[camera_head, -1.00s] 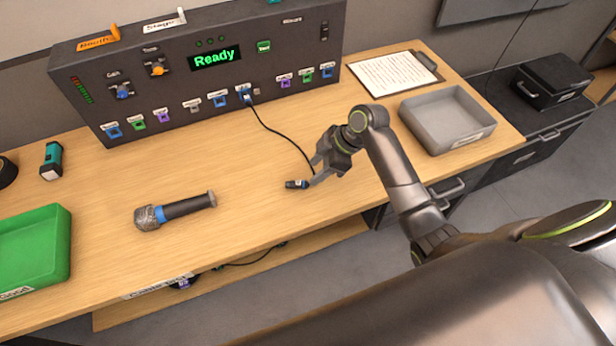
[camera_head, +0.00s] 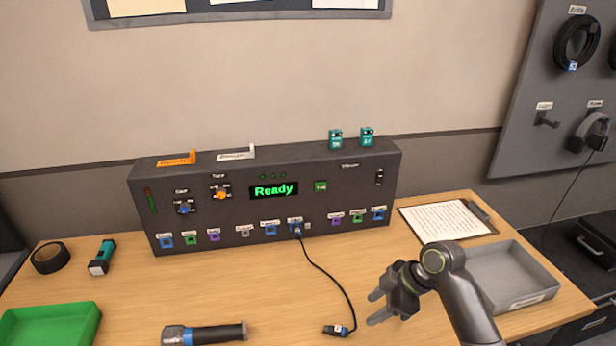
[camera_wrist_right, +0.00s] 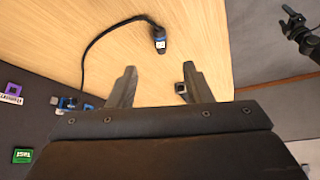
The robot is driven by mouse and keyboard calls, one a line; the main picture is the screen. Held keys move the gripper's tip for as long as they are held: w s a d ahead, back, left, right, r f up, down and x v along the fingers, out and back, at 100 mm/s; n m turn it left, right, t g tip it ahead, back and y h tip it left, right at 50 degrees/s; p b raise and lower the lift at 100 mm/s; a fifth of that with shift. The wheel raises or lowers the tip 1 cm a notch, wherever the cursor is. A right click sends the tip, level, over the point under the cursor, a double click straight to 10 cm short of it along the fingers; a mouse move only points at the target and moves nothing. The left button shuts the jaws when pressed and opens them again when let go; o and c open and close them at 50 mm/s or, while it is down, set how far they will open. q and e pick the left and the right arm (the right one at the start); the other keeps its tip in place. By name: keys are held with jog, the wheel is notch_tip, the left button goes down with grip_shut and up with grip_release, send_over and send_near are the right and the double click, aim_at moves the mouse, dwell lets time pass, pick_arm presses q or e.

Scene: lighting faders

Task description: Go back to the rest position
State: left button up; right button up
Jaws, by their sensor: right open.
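My right gripper (camera_head: 375,308) is open and empty in the head view, above the front right of the wooden table. In the right wrist view its two fingers (camera_wrist_right: 158,84) are apart with bare wood between them. A black cable's loose plug (camera_head: 338,329) lies on the table just left of the gripper; it also shows beyond the fingertips in the wrist view (camera_wrist_right: 159,40). The cable's other end is plugged into the dark console (camera_head: 318,205), whose screen reads Ready. A dark jointed shape (camera_wrist_right: 299,32) at the wrist view's upper right looks like my left gripper; its jaws are unclear.
A grey tray (camera_head: 545,292) stands right of my right arm, with a clipboard (camera_head: 446,220) behind. A microphone (camera_head: 205,333), green tray (camera_head: 90,326), teal flashlight (camera_head: 102,258) and black tape roll (camera_head: 53,257) are at left. The middle of the table is mostly clear.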

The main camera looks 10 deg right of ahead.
jog(key=s+f+m, duration=0.1)
jog(key=s, duration=0.1)
jog(key=s+f+m+h, duration=0.1)
jog(key=s+f, duration=0.1)
jog(key=s+f+m, duration=0.1)
jog(key=f, duration=0.1)
jog(key=shift+s+d, duration=0.4)
jog(key=s+d+m+t+h, duration=0.1)
jog(key=s+d+m+h, duration=0.2)
jog(key=s+m, duration=0.5)
jog(key=s+d+m+h, duration=0.3)
jog(key=s, duration=1)
notch_tip(320, 180, down, 27)
jog(key=d, duration=0.2)
jog(key=s+f+g, duration=0.1)
jog(key=s+f, duration=0.7)
jog(key=f, duration=0.1)
jog(key=shift+a+f+g, duration=0.25)
jog(key=shift+f+g, duration=0.05)
jog(key=shift+f, duration=0.1)
jog(key=s+f, duration=0.1)
jog(key=s, duration=0.1)
jog(key=s+f, duration=0.2)
jog(key=s, duration=0.1)
jog(key=s+f, duration=0.1)
jog(key=s, duration=0.1)
jog(key=shift+s+a+f, duration=0.2)
jog(key=shift+a+f, duration=0.1)
jog(key=shift+a, duration=0.1)
jog(key=shift+c, duration=0.2)
